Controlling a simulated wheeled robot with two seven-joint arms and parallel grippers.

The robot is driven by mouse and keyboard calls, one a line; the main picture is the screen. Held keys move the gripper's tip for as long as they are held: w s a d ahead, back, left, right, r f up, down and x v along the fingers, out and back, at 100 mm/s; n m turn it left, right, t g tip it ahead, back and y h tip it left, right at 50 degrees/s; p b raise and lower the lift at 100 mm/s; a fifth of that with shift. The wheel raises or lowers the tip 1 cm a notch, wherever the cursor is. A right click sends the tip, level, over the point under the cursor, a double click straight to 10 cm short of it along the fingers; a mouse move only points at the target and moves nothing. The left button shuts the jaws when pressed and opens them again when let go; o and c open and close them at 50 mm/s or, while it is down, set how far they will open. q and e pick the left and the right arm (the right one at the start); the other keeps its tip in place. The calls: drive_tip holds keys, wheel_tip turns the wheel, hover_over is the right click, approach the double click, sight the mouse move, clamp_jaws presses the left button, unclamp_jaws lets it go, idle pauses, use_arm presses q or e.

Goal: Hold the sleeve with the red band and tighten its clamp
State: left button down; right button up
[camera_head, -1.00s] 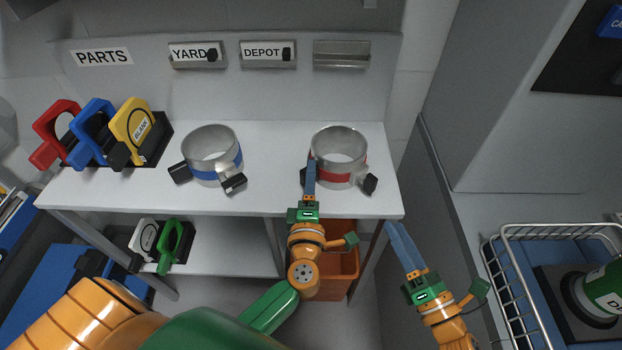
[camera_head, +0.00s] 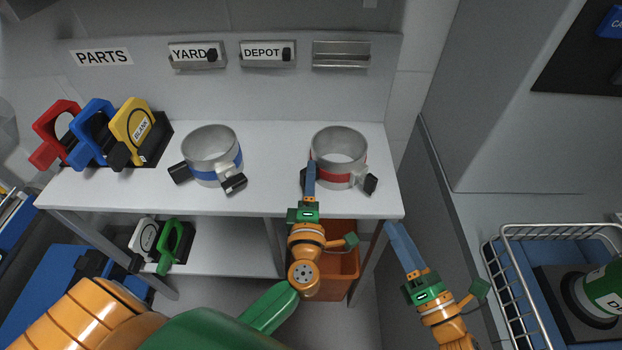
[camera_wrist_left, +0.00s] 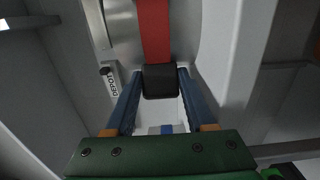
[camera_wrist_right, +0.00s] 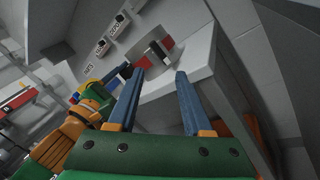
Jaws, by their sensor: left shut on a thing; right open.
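The sleeve with the red band (camera_head: 338,150) is a grey metal ring standing upright on the right of the white table. It also shows in the left wrist view (camera_wrist_left: 153,35). A black block sits on each side of it; the right one (camera_head: 371,184) is on its metal clamp (camera_head: 357,179). My left gripper (camera_head: 310,172) is shut on the left black block (camera_wrist_left: 160,82), which lies between its fingers. My right gripper (camera_head: 394,232) is open and empty, off the table's front right corner, below and right of the sleeve; in the right wrist view (camera_wrist_right: 152,88) the sleeve lies beyond its fingertips.
A blue-banded sleeve (camera_head: 211,157) stands left on the table (camera_head: 272,190). Red, blue and yellow-handled parts (camera_head: 135,125) are at the far left. An orange bin (camera_head: 338,262) is below the table. A wire basket (camera_head: 515,262) is at the right, beyond a grey wall.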

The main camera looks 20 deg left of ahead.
drive_tip(key=shift+c, duration=0.3)
idle(0.4)
drive_tip(key=s+a+r+n+g+y, duration=0.35)
drive_tip(key=a+r+n+g, duration=0.25)
drive_tip(key=r+g, duration=0.25)
drive_tip(key=s+a+r+n+g+y, duration=0.3)
drive_tip(key=a+r+n+g+y, duration=0.3)
drive_tip(key=r, duration=0.3)
drive_tip(key=w+d+r+m+t, duration=0.2)
drive_tip(key=w+d+r+t, duration=0.1)
drive_tip(key=w+d+r, duration=0.55)
drive_tip(key=n+t+h, duration=0.3)
drive_tip(key=t+h, duration=0.1)
drive_tip(key=h, duration=0.7)
approach(376, 186)
drive_tip(key=x, duration=0.9)
drive_tip(key=shift+a, duration=0.25)
clamp_jaws()
